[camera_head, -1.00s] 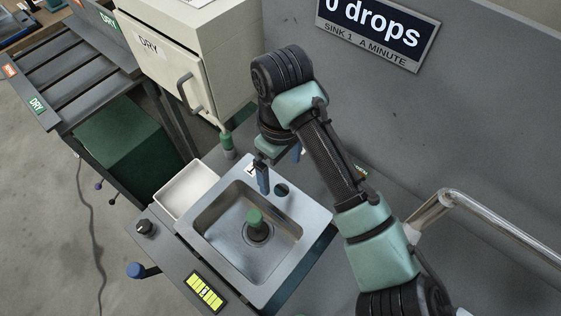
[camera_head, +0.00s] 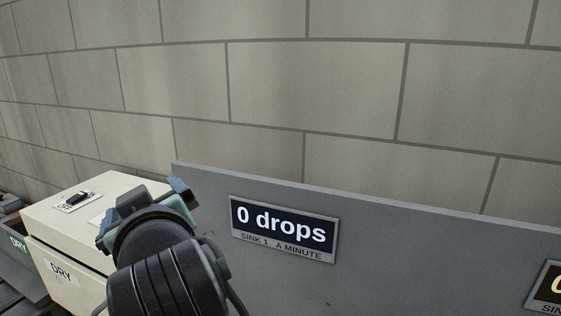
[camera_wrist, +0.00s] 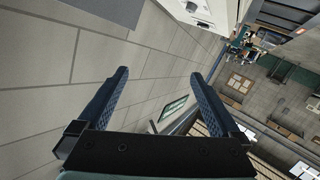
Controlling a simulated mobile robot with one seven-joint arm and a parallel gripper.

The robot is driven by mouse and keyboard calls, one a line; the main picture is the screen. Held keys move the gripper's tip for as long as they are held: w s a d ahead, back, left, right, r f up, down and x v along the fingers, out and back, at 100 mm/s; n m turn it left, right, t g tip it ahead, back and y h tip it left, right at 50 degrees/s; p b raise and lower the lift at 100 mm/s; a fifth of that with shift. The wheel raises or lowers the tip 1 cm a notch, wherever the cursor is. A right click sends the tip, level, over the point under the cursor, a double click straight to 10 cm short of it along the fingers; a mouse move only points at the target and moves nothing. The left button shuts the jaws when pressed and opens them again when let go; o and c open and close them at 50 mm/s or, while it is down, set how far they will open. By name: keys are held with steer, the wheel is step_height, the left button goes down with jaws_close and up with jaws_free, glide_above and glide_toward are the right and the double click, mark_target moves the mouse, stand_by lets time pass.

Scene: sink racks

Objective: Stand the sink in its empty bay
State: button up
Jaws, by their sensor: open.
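The sink and its bay are out of view in both current frames. The sign (camera_head: 284,228) on the grey panel reads 0 drops, sink 1, a minute.
The cream cabinet (camera_head: 64,272) stands at the lower left with a small black switch (camera_head: 77,198) on top. A second sign (camera_head: 545,292) is cut off at the right. A block wall (camera_head: 350,90) rises behind the panel. The wrist view shows open room at right.

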steer(key=s+d+r+m+t+h, duration=0.4)
steer(key=s+d+r+t, duration=0.3)
steer(key=d+r, duration=0.2)
steer(key=s+d+r+m+t+h, duration=0.4)
steer(key=d+r, duration=0.5)
steer(key=r, duration=0.3)
steer(key=s+m+t, duration=0.1)
steer(key=s+t, duration=0.1)
steer(key=shift+s+d+r+m+t, duration=0.3)
steer(key=shift+s+m+t, duration=0.05)
steer(key=shift+m+t, duration=0.05)
